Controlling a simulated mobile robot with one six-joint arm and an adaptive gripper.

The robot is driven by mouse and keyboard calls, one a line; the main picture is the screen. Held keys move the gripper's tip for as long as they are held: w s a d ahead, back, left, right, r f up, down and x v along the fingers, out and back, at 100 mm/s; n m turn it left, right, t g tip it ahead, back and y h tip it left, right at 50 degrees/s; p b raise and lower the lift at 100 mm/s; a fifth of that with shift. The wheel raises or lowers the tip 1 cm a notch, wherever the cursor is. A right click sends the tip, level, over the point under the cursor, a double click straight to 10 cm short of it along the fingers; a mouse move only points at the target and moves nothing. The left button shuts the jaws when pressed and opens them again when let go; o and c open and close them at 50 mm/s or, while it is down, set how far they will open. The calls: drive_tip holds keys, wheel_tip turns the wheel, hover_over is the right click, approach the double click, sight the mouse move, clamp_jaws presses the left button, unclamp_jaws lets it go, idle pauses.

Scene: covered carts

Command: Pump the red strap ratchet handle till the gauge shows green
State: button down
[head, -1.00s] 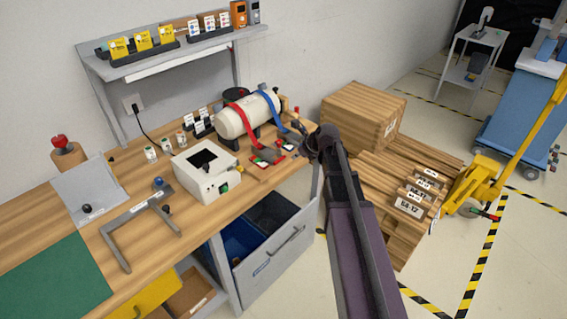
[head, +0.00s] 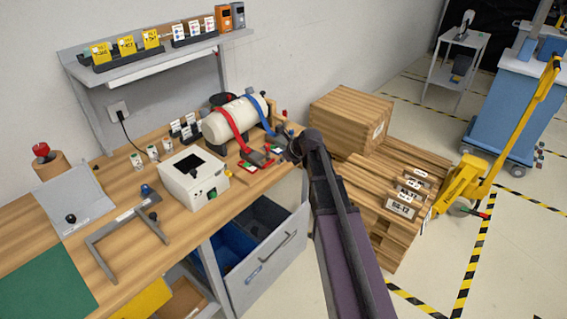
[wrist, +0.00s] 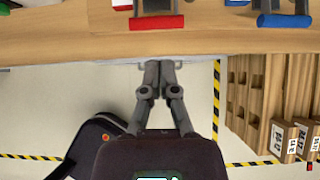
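A cream tank (head: 212,130) lies on the wooden bench with a red strap (head: 231,124) and a blue strap (head: 262,112) around it. The red strap runs down to a dark ratchet (head: 256,158); its red handle (wrist: 157,22) shows at the top centre of the wrist view. The blue handle (wrist: 284,20) is to its right. My gripper (wrist: 158,66) has its fingers together, empty, just off the bench's front edge and apart from the red handle. In the head view my arm hides the fingertips. The gauge reading is too small to tell.
A white box device (head: 194,180) stands left of the ratchets. An open drawer (head: 275,255) juts out below the bench edge. A wooden crate (head: 345,120) and pallets stand to the right, with a yellow pallet jack (head: 465,185) beyond.

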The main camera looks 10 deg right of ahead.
sight(269, 169)
drive_tip(key=shift+b+x, duration=2.5)
drive_tip(key=shift+x, duration=1.1)
drive_tip(key=shift+d+r, duration=0.1)
drive_tip(key=shift+d+r+p, duration=0.15)
drive_tip(key=shift+r+p, duration=0.05)
drive_tip(key=shift+p, duration=0.2)
drive_tip(key=shift+a+r, duration=0.1)
drive_tip(key=shift+a, duration=0.15)
